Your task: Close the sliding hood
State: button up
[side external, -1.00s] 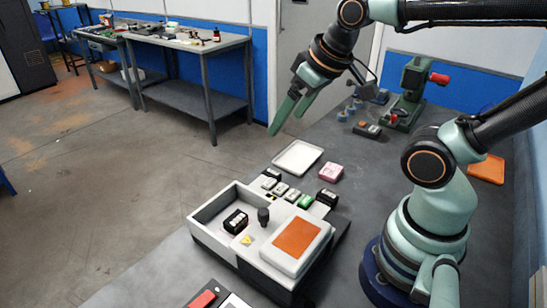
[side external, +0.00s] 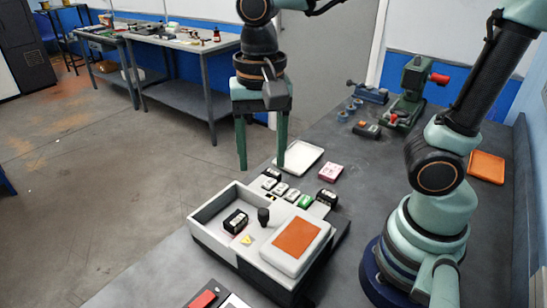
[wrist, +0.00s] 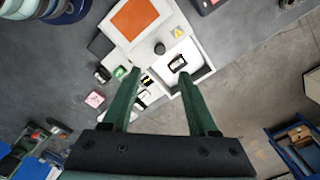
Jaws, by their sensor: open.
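The sliding hood (side external: 297,240) is a white cover with an orange panel, at the right end of a white box (side external: 212,240). It also shows in the wrist view (wrist: 134,18). The box's left compartment is open and uncovered, with a black battery-like block (side external: 236,221) inside. A black upright knob (side external: 263,216) stands between the compartment and the orange panel; it shows in the wrist view (wrist: 160,48). My gripper (side external: 262,167) is open and empty, pointing down above the far side of the box.
Several small blocks and a green one (side external: 305,202) line the box's far edge. A white tray (side external: 313,149) and a pink block (side external: 331,172) lie behind. An orange tray (side external: 486,168) and a green press (side external: 412,90) are farther right. A red-topped item (side external: 202,299) is in front.

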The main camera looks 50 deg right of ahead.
aim_at(263, 211)
notch_tip(263, 211, down, 12)
jog(key=shift+a+f, duration=0.1)
dwell(0.5)
grip_shut()
dwell(1.3)
